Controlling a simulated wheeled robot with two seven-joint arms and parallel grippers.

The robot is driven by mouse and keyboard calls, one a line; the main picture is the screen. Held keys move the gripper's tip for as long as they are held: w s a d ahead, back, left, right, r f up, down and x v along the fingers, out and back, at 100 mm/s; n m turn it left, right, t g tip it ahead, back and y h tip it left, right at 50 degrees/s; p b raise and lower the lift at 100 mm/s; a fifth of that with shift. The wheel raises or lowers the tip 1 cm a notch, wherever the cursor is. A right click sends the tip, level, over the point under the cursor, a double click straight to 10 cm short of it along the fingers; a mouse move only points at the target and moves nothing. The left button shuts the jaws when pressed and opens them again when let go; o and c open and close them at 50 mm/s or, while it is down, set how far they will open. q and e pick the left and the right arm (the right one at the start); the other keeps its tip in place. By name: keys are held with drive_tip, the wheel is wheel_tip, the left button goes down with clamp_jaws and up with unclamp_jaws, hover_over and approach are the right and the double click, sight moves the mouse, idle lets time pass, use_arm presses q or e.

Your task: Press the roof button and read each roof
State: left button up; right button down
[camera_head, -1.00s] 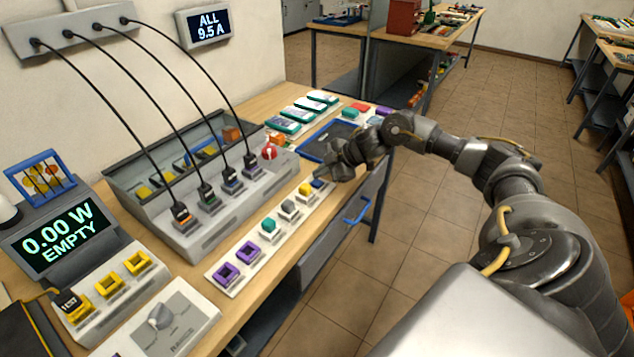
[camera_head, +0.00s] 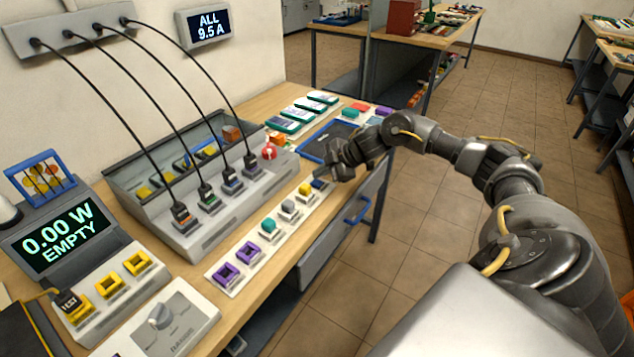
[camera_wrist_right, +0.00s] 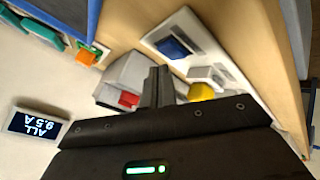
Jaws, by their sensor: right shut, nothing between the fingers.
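My right gripper (camera_head: 322,179) is shut and empty above the far end of a strip of coloured blocks (camera_head: 233,284). Its fingers (camera_wrist_right: 157,88) show in the right wrist view between a red button and a yellow block (camera_wrist_right: 201,91). The red button (camera_head: 269,152) sits at the far end of a grey unit with several plugged cables; it also shows in the wrist view (camera_wrist_right: 128,98). A blue block (camera_wrist_right: 175,47) lies beyond the yellow one. A wall display (camera_head: 209,25) reads "ALL 9.5 A". A bench display (camera_head: 60,238) reads "0.00 W EMPTY". I cannot tell which part is the roof button.
A dial box (camera_head: 162,318) and a unit with yellow sockets (camera_head: 109,284) stand at the near left. A dark blue-edged tray (camera_head: 328,140) and green-and-white items (camera_head: 283,124) lie at the bench's far end. Black cables hang over the grey unit. Floor at right is clear.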

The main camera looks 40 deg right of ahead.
sight(320, 182)
drive_tip(key=shift+f, duration=0.2)
drive_tip(key=shift+f, duration=0.25)
drive_tip(key=shift+f, duration=0.4)
idle(1.0)
drive_tip(key=shift+r, duration=0.15)
drive_tip(key=shift+r+p, duration=0.7)
drive_tip(key=shift+p, duration=0.05)
wheel_tip(320, 182, up, 5)
drive_tip(key=p, duration=0.5)
